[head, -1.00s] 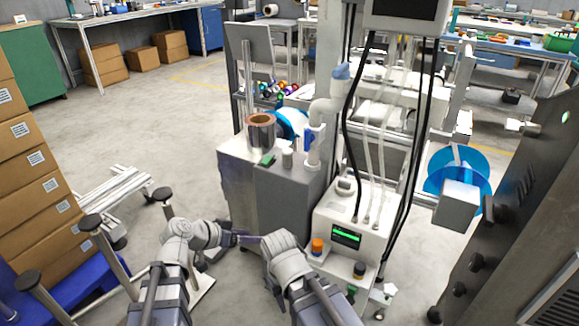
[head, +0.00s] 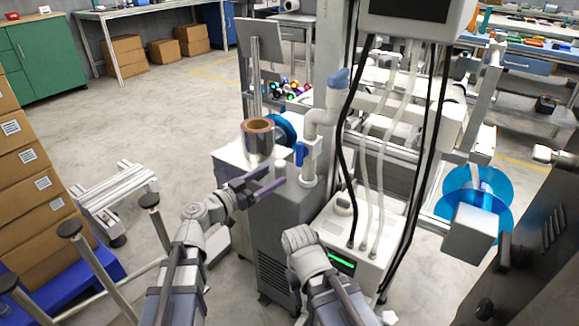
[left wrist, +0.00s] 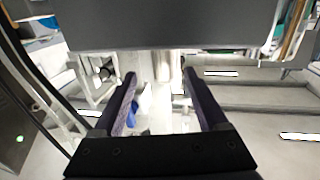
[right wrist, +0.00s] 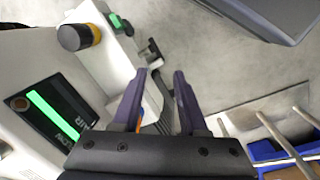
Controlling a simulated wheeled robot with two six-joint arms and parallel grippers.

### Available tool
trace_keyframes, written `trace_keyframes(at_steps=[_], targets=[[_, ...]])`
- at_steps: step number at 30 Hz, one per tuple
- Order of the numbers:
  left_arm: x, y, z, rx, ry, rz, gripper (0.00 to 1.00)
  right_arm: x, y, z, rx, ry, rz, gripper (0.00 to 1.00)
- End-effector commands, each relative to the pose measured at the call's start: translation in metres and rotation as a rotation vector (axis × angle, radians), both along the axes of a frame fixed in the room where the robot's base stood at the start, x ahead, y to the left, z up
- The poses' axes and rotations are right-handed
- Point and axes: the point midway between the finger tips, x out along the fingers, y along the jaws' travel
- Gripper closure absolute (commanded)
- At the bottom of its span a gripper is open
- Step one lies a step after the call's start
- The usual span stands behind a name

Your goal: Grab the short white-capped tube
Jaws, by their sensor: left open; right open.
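A short pale tube (head: 281,168) stands on top of the grey cabinet (head: 285,215), just left of the white pipe. Its cap is too small to make out. My left gripper (head: 276,178) is open at the cabinet's top edge, its fingertips close to the tube and partly in front of it. In the left wrist view a pale upright cylinder (left wrist: 163,68) shows beyond the open, empty fingers (left wrist: 160,80); I cannot tell whether it is the tube. My right gripper is hidden in the head view; the right wrist view shows its fingers (right wrist: 148,75) open and empty.
A copper-topped metallic roll (head: 258,142) stands on the cabinet left of the tube. The white pipe (head: 312,165) with a blue valve rises close on its right. A white machine with a lit green display (head: 341,262) and black cables stands to the right.

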Motion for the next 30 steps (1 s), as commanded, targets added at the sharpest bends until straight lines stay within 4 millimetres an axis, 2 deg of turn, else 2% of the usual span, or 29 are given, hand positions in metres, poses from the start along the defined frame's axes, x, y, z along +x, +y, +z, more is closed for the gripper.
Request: trace_keyframes(at_steps=[6,15,20,30], targets=[[0.002,0.000,0.001,-0.002,-0.008,0.004,0.24,0.000,0.000,0.000,0.000,0.000,0.000,0.57],[0.020,-0.019,0.002,-0.002,-0.007,0.002,0.24,0.000,0.000,0.001,0.000,0.000,0.000,0.57],[0.021,-0.020,0.003,-0.002,-0.006,0.003,0.24,0.000,0.000,0.002,0.000,0.000,0.000,0.57],[0.054,-0.049,0.008,-0.002,-0.006,0.000,0.24,0.000,0.000,0.007,-0.001,0.000,-0.001,0.57]])
